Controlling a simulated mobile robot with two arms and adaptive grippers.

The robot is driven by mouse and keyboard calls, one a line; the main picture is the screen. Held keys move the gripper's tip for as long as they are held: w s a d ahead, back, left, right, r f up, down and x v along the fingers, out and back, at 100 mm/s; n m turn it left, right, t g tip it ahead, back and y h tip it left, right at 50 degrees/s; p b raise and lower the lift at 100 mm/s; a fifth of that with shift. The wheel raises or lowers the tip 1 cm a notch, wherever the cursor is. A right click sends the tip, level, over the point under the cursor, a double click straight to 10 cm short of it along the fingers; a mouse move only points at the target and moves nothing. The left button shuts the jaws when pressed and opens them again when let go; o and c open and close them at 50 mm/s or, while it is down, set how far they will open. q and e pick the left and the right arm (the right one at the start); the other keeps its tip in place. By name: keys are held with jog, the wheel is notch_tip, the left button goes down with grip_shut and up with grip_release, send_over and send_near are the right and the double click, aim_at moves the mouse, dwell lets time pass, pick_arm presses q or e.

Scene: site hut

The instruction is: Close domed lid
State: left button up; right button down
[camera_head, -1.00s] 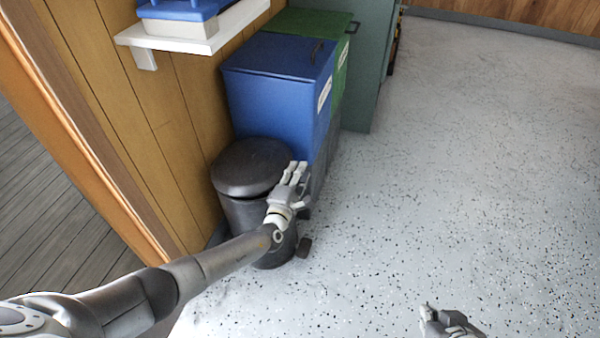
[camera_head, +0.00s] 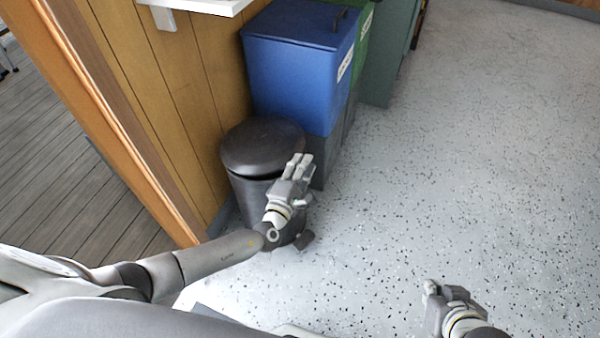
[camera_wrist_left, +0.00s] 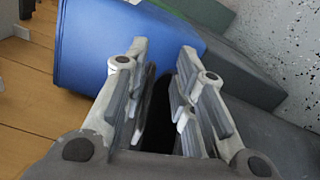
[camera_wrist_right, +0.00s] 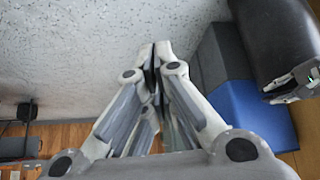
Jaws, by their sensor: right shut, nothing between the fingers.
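The domed lid (camera_head: 262,147) is dark and round and sits over the top of a dark grey round bin (camera_head: 250,195) against the wooden wall. It looks nearly level, with a dark gap under its front rim. My left gripper (camera_head: 300,161) is at the bin's right front side, fingers pointing away, close to the lid's rim; I cannot tell whether it touches. In the left wrist view its fingers (camera_wrist_left: 164,50) are apart with nothing held between them. My right gripper (camera_head: 431,288) is low at the front right, shut and empty, away from the bin; its fingertips meet (camera_wrist_right: 161,52).
A blue bin (camera_head: 298,75) stands right behind the round bin, with a green bin (camera_head: 363,45) beyond it. A white shelf (camera_head: 205,5) juts from the wall above. A small dark pedal (camera_head: 305,240) is at the bin's foot. The speckled floor (camera_head: 480,170) to the right is clear.

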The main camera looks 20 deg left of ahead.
pick_arm(q)
jog(key=shift+s+a, duration=0.15)
jog(key=shift+s, duration=0.6)
jog(key=shift+s+a, duration=0.1)
jog(key=shift+s, duration=0.6)
